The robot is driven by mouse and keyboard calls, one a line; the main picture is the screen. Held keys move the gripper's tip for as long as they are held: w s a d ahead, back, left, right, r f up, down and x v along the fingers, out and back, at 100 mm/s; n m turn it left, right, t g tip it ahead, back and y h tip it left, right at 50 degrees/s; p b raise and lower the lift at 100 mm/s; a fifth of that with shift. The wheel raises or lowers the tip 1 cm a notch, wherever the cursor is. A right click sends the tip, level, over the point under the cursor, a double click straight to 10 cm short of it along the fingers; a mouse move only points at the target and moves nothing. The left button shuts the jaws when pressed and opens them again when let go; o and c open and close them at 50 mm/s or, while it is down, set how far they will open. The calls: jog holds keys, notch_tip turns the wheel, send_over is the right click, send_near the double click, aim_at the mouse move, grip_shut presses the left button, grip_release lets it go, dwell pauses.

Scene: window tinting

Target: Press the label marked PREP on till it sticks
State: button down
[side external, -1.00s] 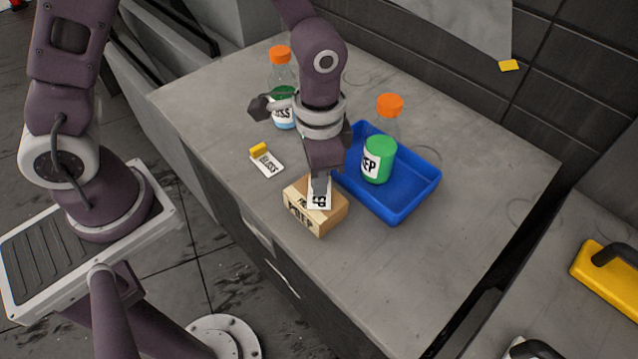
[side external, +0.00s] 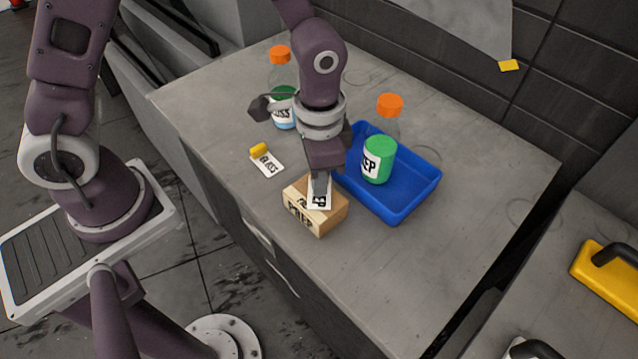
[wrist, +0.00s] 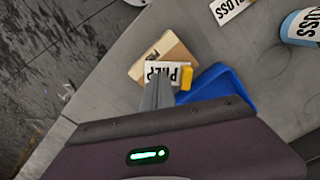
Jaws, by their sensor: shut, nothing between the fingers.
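The white PREP label (side external: 321,199) lies on top of a tan box (side external: 334,217) whose front also reads PREP. In the wrist view the label (wrist: 168,71) has a yellow tab (wrist: 187,78) at its right end. My gripper (side external: 319,190) points down with its fingers shut and its tips at the label. In the wrist view the fingers (wrist: 158,88) cover part of the label's lower edge. Nothing shows between them. Whether the label is flat and stuck cannot be told.
A GLOSS label (side external: 267,163) with a yellow tab lies to the left. An orange-capped bottle (side external: 280,76) stands behind. The counter's front right is clear.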

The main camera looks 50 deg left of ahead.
jog(key=shift+f, duration=0.8)
dwell(0.4)
jog(key=shift+r, duration=3.55)
jog(key=s+a+r+n+t, duration=0.25)
jog(key=a+r, duration=0.35)
jog(key=r, duration=0.4)
jog(key=s+a+r+n+t, duration=0.3)
jog(key=s+a+r, duration=0.2)
jog(key=s, duration=0.6)
jog(key=shift+r, duration=0.2)
jog(key=shift+a+n, duration=0.1)
jog(key=shift+n, duration=0.15)
